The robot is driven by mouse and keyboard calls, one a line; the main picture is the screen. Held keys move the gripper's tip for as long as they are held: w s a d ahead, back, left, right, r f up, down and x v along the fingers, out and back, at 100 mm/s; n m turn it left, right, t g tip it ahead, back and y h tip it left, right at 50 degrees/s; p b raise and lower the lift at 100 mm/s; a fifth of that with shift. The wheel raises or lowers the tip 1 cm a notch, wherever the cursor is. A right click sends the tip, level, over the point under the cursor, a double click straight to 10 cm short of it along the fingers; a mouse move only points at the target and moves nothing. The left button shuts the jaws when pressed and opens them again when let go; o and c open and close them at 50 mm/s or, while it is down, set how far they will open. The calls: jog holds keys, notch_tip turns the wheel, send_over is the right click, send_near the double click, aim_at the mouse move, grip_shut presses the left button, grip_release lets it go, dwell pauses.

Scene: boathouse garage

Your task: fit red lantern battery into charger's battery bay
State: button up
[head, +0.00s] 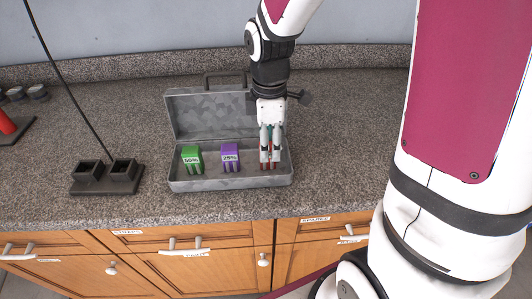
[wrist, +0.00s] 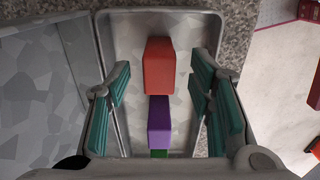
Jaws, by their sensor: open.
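The red battery (wrist: 159,66) stands in the open grey case (head: 230,184), at its right end. In the head view it is mostly hidden behind my gripper (head: 270,158). My gripper is open and points down over it. In the wrist view the red battery lies between the spread teal finger pads of my gripper (wrist: 160,82), with a gap on each side. A dark stand with two square open-topped sockets (head: 108,186), apparently the charger, sits left of the case. Both sockets look empty.
A green battery marked 50% (head: 191,158) and a purple battery marked 25% (head: 229,156) share the case. The case lid (head: 205,112) stands open behind. A thin dark rod or cord (head: 65,78) rises from the stand. Speckled counter (head: 145,130) is clear between stand and case.

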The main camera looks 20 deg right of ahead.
jog(key=shift+a+f, duration=0.1)
jog(key=shift+f, duration=2.55)
jog(key=shift+w, duration=0.1)
grip_shut()
